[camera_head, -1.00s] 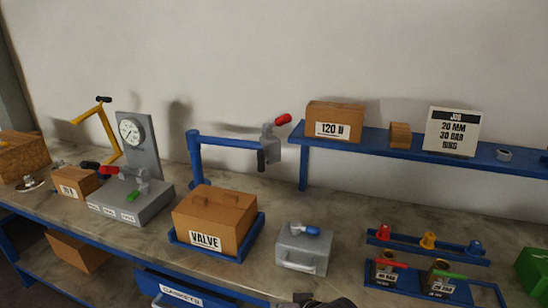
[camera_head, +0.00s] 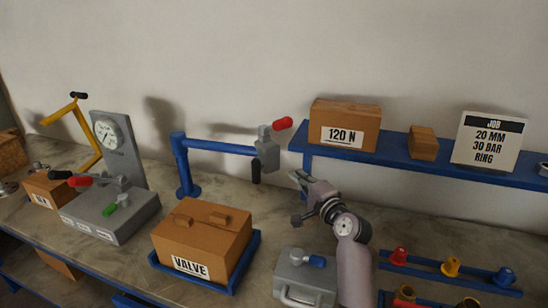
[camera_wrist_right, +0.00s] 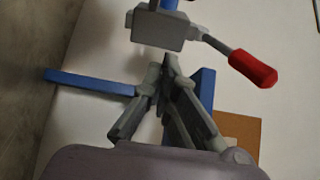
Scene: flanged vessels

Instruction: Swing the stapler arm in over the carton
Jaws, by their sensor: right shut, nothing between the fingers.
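The stapler arm (camera_head: 222,147) is a blue bar reaching right from a blue post. At its end is a grey stapler head (camera_head: 267,152) with a red handle (camera_head: 282,124). The head hangs behind and right of the carton, not over it. The brown carton (camera_head: 202,243), labelled VALVE, has two raised blocks on top. My right gripper (camera_head: 299,179) is shut and empty, just right of and below the head, apart from it in the head view. In the right wrist view, my fingertips (camera_wrist_right: 169,70) point toward the grey head (camera_wrist_right: 160,30) and red handle (camera_wrist_right: 253,68). My left gripper is not in view.
A blue tray (camera_head: 247,263) holds the carton. A blue shelf (camera_head: 395,152) with a 120 N box (camera_head: 345,126) lies right of the head. A grey press with a gauge (camera_head: 108,133) stands left.

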